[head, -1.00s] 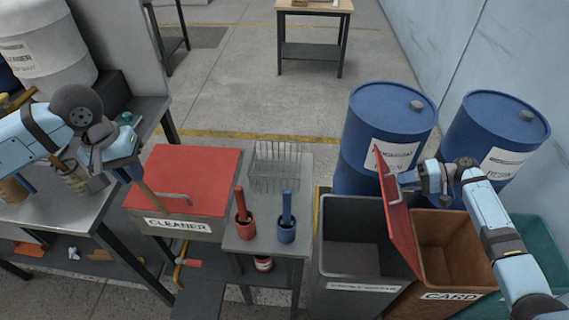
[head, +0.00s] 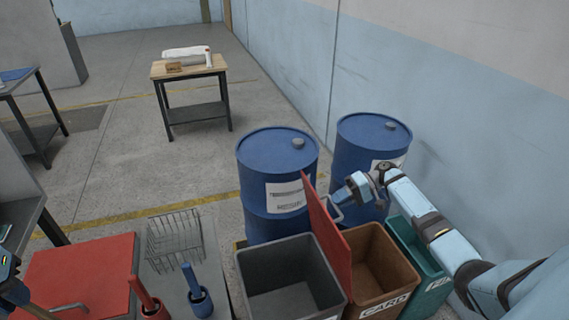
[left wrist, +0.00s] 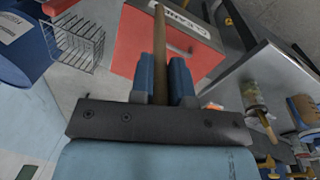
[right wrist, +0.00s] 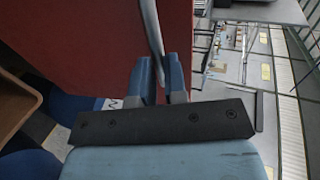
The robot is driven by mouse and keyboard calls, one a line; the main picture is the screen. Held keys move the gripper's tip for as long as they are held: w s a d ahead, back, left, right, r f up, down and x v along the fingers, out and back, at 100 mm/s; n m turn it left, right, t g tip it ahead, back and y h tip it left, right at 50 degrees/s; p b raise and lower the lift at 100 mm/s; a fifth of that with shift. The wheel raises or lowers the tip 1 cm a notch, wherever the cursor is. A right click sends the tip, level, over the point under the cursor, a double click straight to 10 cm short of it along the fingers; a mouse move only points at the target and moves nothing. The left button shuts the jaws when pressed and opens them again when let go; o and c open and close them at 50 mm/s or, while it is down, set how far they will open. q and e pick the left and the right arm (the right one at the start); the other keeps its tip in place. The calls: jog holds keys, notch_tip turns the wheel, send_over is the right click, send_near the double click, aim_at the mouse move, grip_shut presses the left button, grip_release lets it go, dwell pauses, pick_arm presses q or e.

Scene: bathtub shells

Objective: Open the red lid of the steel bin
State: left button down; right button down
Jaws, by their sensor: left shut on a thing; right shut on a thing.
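The steel bin (head: 262,296) is a grey, open-topped box at the lower middle of the head view; its dark inside shows. Its red lid (head: 328,235) stands up steeply along the bin's right side, leaning a little left over it. My right gripper (head: 338,204) is at the lid's far side, shut on its metal handle bar (right wrist: 152,35); the red lid face (right wrist: 70,40) fills the left of the right wrist view.
The brown CARD bin (head: 375,262) and a green bin (head: 412,250) stand right of the lid. Two blue drums (head: 275,180) are behind. A red-topped CLEANER box (head: 85,275), wire basket (head: 175,238) and red and blue pots (head: 200,302) are to the left.

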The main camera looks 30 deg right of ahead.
pick_arm(q)
jog(key=shift+f, duration=0.1)
pick_arm(e)
jog(key=shift+s+f, duration=0.3)
jog(key=shift+f, duration=0.4)
jog(key=c, duration=1.3)
grip_release()
jog(key=shift+c, duration=0.2)
pick_arm(q)
jog(key=shift+w+d, duration=0.15)
jog(key=shift+d, duration=0.1)
pick_arm(e)
jog(key=shift+o, duration=0.9)
jog(key=shift+w+d+f, duration=0.1)
jog(key=shift+w+d, duration=0.05)
jog(key=shift+w+r, duration=0.1)
jog(key=shift+r, duration=0.15)
jog(key=shift+d, duration=0.1)
